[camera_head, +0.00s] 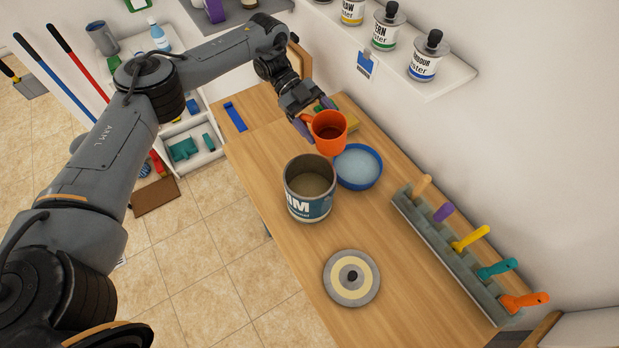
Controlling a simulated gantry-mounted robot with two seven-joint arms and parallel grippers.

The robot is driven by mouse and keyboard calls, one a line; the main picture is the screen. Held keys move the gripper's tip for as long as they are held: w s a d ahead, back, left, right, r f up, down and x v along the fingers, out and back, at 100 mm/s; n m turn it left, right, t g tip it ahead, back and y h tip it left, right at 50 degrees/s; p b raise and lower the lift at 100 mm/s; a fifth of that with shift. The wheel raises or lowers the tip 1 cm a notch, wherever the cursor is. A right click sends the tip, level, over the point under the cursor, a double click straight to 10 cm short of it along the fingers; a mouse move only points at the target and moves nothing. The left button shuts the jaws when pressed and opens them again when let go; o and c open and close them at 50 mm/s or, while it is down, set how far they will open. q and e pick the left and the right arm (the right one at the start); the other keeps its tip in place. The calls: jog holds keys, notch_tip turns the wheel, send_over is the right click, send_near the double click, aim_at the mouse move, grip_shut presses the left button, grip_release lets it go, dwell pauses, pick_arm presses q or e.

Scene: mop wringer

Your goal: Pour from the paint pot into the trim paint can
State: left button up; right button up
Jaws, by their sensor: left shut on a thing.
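The paint pot (331,138) is an orange cup with a dark inside, its opening facing up toward the camera. My left gripper (306,125) is shut on the paint pot at its left side and holds it behind and a little right of the trim paint can. The trim paint can (308,207) is an open grey can with a blue label, standing upright on the wooden bench with brownish contents showing inside. A round grey and cream lid (351,278) with a dark knob lies on the bench in front of the can. My right gripper is not in view.
A blue bowl (374,181) with pale contents stands right of the can. A grey rack (450,255) of several coloured handles runs along the wall. A shelf (440,75) holds several labelled cans. A blue object (235,116) lies at the bench's left edge.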

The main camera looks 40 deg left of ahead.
aim_at(324, 114)
pick_arm(q)
jog(key=shift+w+f+g+b, duration=0.3)
jog(key=shift+f+b, duration=0.05)
jog(key=shift+b, duration=0.5)
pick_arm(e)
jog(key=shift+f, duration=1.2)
pick_arm(q)
jog(key=shift+w+a+n+b, duration=0.1)
jog(key=shift+a+n+b, duration=0.1)
jog(key=shift+n+b, duration=0.15)
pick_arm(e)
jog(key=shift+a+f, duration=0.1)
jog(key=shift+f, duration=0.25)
pick_arm(q)
jog(key=shift+w+f, duration=0.1)
jog(key=shift+w, duration=0.05)
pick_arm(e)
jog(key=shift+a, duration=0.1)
pick_arm(q)
jog(key=shift+w+a+f+n, duration=0.1)
jog(key=shift+n, duration=0.15)
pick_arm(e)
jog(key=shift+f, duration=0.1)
pick_arm(q)
notch_tip(324, 114, up, 4)
jog(key=p, duration=0.4)
jog(key=shift+p, duration=0.35)
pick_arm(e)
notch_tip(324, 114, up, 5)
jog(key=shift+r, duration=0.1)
